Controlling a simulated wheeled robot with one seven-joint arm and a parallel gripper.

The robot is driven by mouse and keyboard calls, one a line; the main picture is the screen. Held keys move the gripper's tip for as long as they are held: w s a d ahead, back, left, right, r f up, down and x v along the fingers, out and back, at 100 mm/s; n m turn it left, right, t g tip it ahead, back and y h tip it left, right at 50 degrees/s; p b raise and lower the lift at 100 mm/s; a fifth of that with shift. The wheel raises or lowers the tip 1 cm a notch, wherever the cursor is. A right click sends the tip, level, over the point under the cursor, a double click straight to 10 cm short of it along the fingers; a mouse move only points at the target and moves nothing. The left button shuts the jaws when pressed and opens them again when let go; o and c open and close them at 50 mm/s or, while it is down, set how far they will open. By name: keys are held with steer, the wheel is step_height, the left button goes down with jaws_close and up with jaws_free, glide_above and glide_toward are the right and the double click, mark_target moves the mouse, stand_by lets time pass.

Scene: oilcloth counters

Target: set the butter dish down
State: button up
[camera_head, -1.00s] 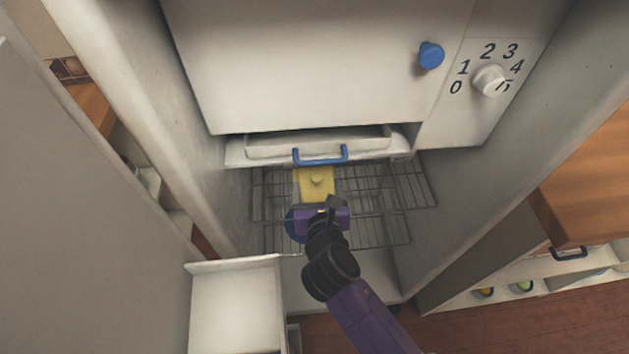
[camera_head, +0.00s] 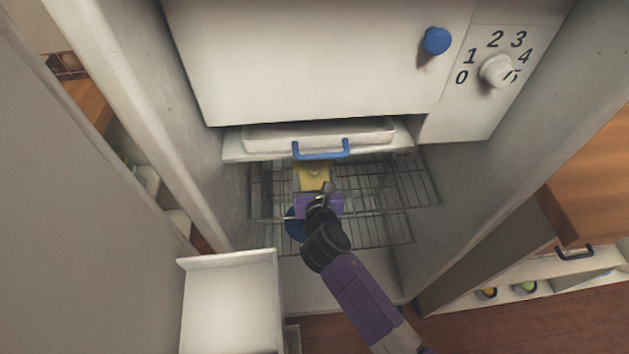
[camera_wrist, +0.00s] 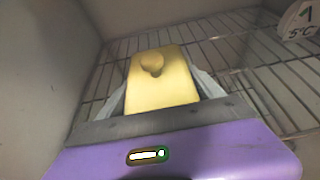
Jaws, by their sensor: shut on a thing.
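The yellow butter dish (camera_head: 314,178), with a round knob on its lid, is inside the open fridge over the wire shelf (camera_head: 405,180). In the wrist view the butter dish (camera_wrist: 165,82) lies between the two pale fingers of my gripper (camera_wrist: 162,92), with its knob toward the far end. My gripper (camera_head: 318,196) is shut on the dish. The wire shelf (camera_wrist: 235,55) shows around and beyond the dish. I cannot tell whether the dish's underside touches the wires, as its base is hidden.
A drawer with a blue handle (camera_head: 321,152) hangs just above the dish. A dark blue round thing (camera_head: 295,224) is near my wrist, low in the fridge. Bare wires lie right of the dish.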

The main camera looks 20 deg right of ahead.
steer(key=shift+w, duration=0.15)
steer(key=o, duration=2)
steer(key=shift+f, duration=0.1)
steer(key=shift+o, duration=0.2)
steer(key=shift+r, duration=0.2)
steer(key=p+v, duration=0.1)
steer(key=v, duration=1.1)
steer(key=shift+p, duration=0.35)
steer(key=shift+f, duration=0.1)
